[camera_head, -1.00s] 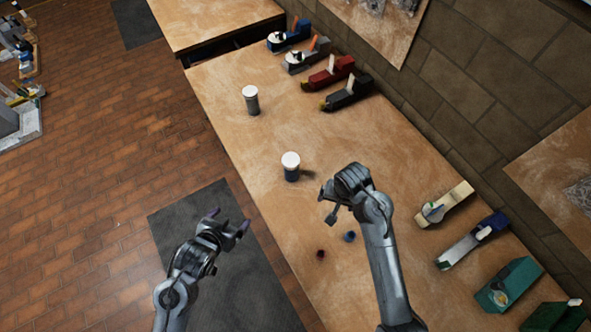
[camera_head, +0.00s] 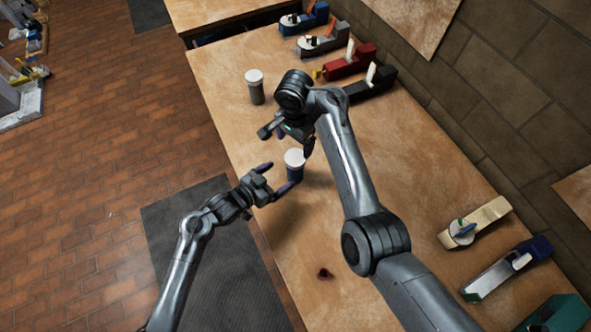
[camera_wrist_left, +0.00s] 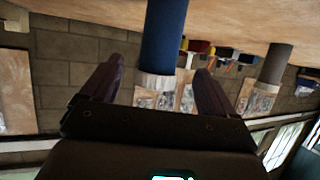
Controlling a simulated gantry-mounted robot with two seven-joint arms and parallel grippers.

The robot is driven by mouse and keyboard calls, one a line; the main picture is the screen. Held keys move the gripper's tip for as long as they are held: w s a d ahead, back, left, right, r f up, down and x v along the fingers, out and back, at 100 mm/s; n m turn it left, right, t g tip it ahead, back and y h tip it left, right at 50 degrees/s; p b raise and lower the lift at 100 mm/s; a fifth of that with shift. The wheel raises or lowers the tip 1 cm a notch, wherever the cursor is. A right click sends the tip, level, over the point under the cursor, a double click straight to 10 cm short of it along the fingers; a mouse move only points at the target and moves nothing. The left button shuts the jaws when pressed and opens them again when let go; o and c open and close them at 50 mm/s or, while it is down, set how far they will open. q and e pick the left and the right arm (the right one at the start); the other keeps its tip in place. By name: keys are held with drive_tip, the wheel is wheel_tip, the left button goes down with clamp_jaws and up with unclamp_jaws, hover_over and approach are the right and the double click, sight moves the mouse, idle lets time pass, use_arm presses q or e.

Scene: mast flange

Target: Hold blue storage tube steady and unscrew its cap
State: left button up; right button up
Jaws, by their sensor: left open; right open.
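The blue storage tube (camera_head: 293,174) stands upright on the bench with its white cap (camera_head: 294,157) on top. In the left wrist view the blue tube (camera_wrist_left: 164,38) appears upside down, its white cap (camera_wrist_left: 155,86) between the finger tips. My left gripper (camera_head: 276,178) is open at the tube's left side, its fingers either side of the tube; contact cannot be told. My right gripper (camera_head: 286,143) is open above and behind the cap, fingers pointing down. Its forearm passes right of the tube.
A grey tube (camera_head: 256,93) with a white cap stands farther back. Several hand planes, including a red one (camera_head: 350,64), line the wall side. A small dark red object (camera_head: 325,273) lies near the front. The bench's left edge runs beneath my left arm.

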sight(295, 157)
use_arm(q)
drive_tip(key=shift+x, duration=4.35)
drive_tip(key=shift+c, duration=0.4)
clamp_jaws()
use_arm(e)
drive_tip(key=shift+f, duration=0.1)
drive_tip(key=shift+f, duration=3.95)
drive_tip(key=shift+c, duration=0.3)
